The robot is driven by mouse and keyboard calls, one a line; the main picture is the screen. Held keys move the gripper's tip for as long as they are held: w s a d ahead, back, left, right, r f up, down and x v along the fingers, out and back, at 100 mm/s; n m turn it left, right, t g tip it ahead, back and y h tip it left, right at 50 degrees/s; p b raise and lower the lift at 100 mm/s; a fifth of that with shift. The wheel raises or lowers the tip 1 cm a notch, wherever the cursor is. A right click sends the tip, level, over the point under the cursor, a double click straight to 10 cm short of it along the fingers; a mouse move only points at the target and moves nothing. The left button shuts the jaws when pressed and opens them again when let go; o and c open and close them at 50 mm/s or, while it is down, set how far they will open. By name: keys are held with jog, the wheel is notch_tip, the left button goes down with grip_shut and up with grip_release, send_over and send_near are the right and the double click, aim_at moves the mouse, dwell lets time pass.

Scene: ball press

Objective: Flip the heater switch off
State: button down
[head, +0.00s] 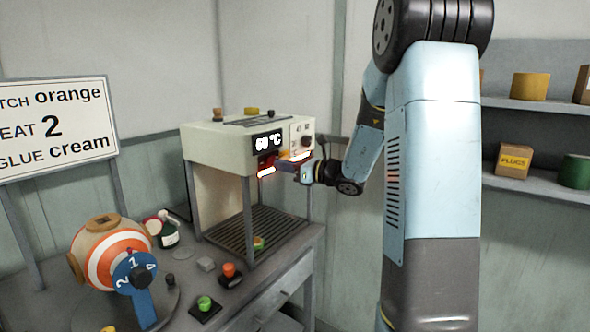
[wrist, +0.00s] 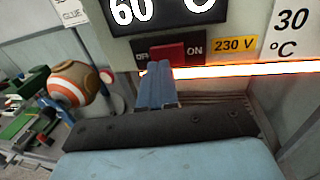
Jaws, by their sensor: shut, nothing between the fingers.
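In the wrist view the red heater switch (wrist: 168,51) sits between an OFF label, partly hidden, and an ON label (wrist: 195,47), under a dark display (wrist: 165,12) reading 60 °C. My gripper (wrist: 159,66) is shut and empty, its blue fingertips at the switch's lower edge; I cannot tell whether they touch. The rocker's exact tilt is unclear. An orange-white heater bar (wrist: 250,70) glows below the panel. In the head view my gripper (head: 277,164) reaches the front of the cream press machine (head: 215,148) from the right, and its fingers hide the switch.
A striped orange and white ball (head: 113,258) with a blue numbered dial (head: 140,290) stands at the left. Green (head: 205,303) and orange (head: 229,270) buttons are on the bench. A sign (head: 55,128) stands behind; shelves (head: 540,105) hang at the right.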

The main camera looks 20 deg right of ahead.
jog(key=shift+w+a, duration=0.4)
jog(key=shift+w, duration=0.05)
jog(key=shift+a, duration=0.1)
jog(key=shift+a+r, duration=0.1)
jog(key=shift+a, duration=0.25)
jog(key=s+d, duration=0.7)
jog(key=s, duration=0.5)
jog(key=shift+s+f, duration=0.2)
jog(key=shift+s, duration=0.05)
